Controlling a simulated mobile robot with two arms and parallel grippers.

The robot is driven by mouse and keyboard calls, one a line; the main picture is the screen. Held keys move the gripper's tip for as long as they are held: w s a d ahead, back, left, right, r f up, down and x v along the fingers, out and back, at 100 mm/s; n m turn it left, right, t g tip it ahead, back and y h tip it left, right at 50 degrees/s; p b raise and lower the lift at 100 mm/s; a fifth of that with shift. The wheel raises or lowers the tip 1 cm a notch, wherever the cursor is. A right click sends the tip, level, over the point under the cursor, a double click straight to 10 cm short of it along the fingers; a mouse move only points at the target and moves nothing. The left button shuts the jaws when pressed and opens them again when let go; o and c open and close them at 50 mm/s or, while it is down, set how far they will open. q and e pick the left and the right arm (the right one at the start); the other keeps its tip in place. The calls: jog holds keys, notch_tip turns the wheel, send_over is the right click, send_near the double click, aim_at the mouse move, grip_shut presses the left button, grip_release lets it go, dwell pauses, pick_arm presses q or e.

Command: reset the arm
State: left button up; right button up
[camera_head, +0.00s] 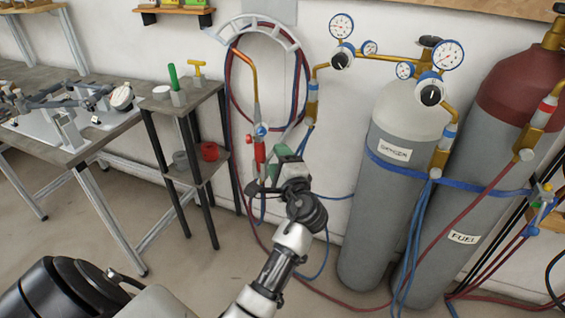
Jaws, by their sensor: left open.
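My left arm (278,262) reaches up from the bottom centre. Its gripper (266,172) is open, in front of the lower end of a gas torch (257,112). The torch has a bent brass tube and red and blue valve knobs, and it hangs upright by the wall. From this one view I cannot tell whether the jaws touch the torch or sit around it. The gripper partly hides the torch's lower end and the hoses there. My right gripper is not in view.
Grey and maroon-topped cylinders (392,218) (515,88), strapped in blue, stand at right with gauges (448,55). Red and blue hoses loop on the wall and floor. A small shelf stand (207,100) is left of the gripper. A workbench (95,140) holds a metal jig (62,125).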

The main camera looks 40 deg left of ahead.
pick_arm(q)
jog(key=w+d+f+m+h+p, duration=0.1)
jog(key=d+f+h, duration=0.15)
jog(key=f, duration=0.65)
jog(key=d+f+m+h+p, duration=0.15)
jog(key=f+h, duration=0.25)
jog(key=f, duration=0.4)
jog(key=s+d+f+n+g+h, duration=0.15)
jog(key=s+f, duration=0.25)
jog(key=f, duration=0.5)
jog(key=s+d+f+g+h, duration=0.1)
jog(key=s+d+f+h, duration=0.25)
jog(key=f, duration=0.45)
jog(key=s+d+f+n+g+h+p, duration=0.2)
jog(key=s+f+g, duration=0.1)
jog(key=s+f, duration=1.1)
jog(key=s+f+n+g+h+p, duration=0.1)
jog(key=s+f+n+g, duration=0.1)
jog(key=s, duration=1)
jog(key=s+f+n+g+h+p, duration=0.1)
jog(key=s+n, duration=0.3)
jog(key=s, duration=0.9)
jog(key=shift+f+g, duration=0.45)
jog(key=shift+f, duration=0.25)
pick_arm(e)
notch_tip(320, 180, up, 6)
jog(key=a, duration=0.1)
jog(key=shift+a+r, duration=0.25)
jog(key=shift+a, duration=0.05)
